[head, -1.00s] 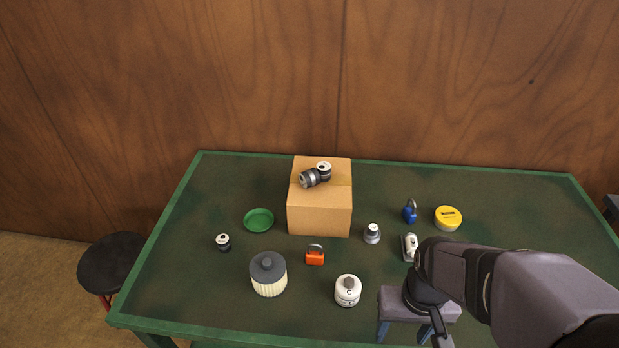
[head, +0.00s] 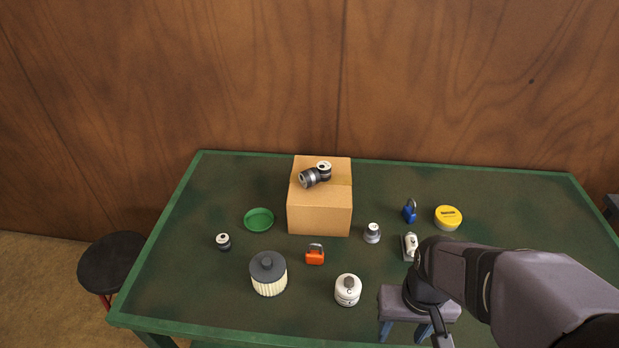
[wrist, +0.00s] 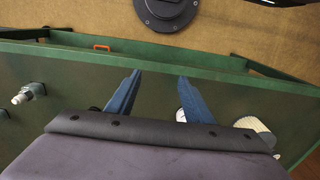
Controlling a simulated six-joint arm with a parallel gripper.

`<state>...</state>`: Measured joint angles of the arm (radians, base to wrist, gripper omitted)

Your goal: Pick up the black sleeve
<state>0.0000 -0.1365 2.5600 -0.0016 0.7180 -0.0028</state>
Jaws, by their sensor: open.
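On top of the cardboard box in the head view lies a black cylindrical piece (head: 309,178), tipped on its side, with a grey end; it looks most like the black sleeve. It touches or nearly touches a dark piece with a white top (head: 324,169). A similar small black piece with a white top (head: 223,242) stands at the table's left; I cannot tell for sure which is the sleeve. My gripper (head: 404,336) is at the table's front right, far from the box, open and empty. Its two blue fingers (wrist: 158,80) stand apart in the wrist view.
The cardboard box (head: 319,213) stands at the back middle. Around it are a green dish (head: 259,220), an orange padlock (head: 315,256), a ribbed filter (head: 268,276), a white canister (head: 347,289), a blue padlock (head: 409,211) and a yellow tin (head: 448,217). The far right is clear.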

